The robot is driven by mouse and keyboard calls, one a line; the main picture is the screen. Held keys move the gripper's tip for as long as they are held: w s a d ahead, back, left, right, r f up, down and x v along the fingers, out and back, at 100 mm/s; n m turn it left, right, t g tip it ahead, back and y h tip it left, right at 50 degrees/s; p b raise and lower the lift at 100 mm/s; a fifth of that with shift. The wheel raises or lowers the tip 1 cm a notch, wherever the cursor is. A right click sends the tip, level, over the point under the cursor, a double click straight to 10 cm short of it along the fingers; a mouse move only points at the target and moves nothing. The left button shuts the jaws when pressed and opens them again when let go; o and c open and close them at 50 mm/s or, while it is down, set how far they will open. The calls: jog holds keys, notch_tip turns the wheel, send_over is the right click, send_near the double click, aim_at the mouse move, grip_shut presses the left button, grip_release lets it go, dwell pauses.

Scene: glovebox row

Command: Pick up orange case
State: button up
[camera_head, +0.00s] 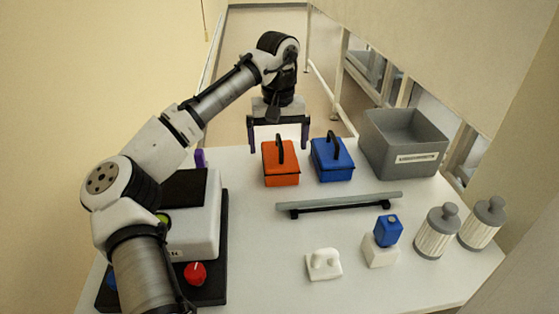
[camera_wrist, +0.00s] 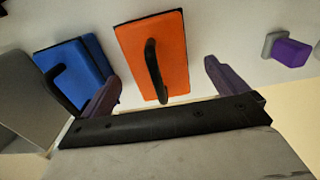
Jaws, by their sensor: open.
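The orange case (camera_head: 281,170) sits on the white table near its far edge, with a black handle standing up from its lid. My gripper (camera_head: 279,148) is open and empty at the far edge of the table, its two purple fingers spread to either side of the case's handle in the picture. In the wrist view the orange case (camera_wrist: 155,55) lies ahead, between and beyond the fingertips of my gripper (camera_wrist: 163,80). The handle lies between the fingers in that view, and no contact shows.
A blue case (camera_head: 332,160) stands close to the right of the orange one. A grey bin (camera_head: 403,165) is farther right. A grey bar (camera_head: 340,202) lies in front. White jars (camera_head: 437,235), a blue block (camera_head: 387,231) and a device (camera_head: 195,225) are nearer.

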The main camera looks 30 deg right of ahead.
jog(key=shift+d+f, duration=0.2)
jog(key=shift+f, duration=1.65)
jog(key=shift+r, duration=0.1)
jog(key=c, duration=1.4)
